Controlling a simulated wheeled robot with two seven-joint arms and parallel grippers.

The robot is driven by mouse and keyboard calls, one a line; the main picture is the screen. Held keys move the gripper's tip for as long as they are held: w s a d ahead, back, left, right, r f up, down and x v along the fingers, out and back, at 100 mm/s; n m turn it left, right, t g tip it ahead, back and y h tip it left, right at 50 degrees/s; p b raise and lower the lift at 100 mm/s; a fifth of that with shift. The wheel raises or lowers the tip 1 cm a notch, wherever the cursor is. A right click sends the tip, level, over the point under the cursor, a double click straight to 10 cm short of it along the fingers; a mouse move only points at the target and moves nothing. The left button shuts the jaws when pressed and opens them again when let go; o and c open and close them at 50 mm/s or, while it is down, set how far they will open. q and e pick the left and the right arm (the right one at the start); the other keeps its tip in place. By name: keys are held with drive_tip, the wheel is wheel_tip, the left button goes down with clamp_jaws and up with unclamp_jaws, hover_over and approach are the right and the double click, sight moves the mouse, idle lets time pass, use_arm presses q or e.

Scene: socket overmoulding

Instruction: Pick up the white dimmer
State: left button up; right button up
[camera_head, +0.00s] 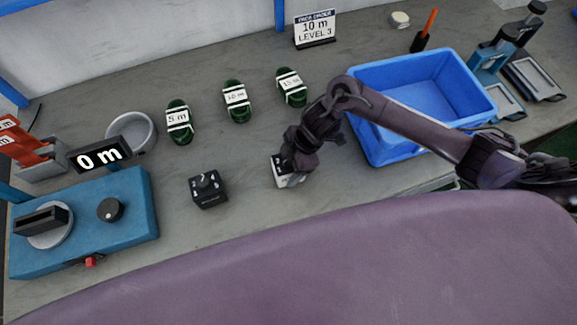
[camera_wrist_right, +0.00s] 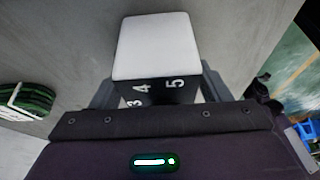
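The white dimmer (camera_head: 281,174) is a small block on the grey bench, right of the black box, partly hidden under my right gripper (camera_head: 292,160). In the right wrist view the white dimmer (camera_wrist_right: 153,48) shows a plain white face and a dark face with the numbers 3, 4 and 5. The fingers of my right gripper (camera_wrist_right: 158,95) lie one on each side of it, very close. Whether they press on it cannot be told. My left gripper is not in view.
A black box (camera_head: 208,188) stands left of the dimmer. Several green cable coils (camera_head: 236,101) lie behind. A blue bin (camera_head: 368,148) is at right, under my right arm. A blue machine (camera_head: 140,215) with a dial and a "0 m" display (camera_head: 100,154) stand at left.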

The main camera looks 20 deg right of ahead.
drive_tip(key=c, duration=0.7)
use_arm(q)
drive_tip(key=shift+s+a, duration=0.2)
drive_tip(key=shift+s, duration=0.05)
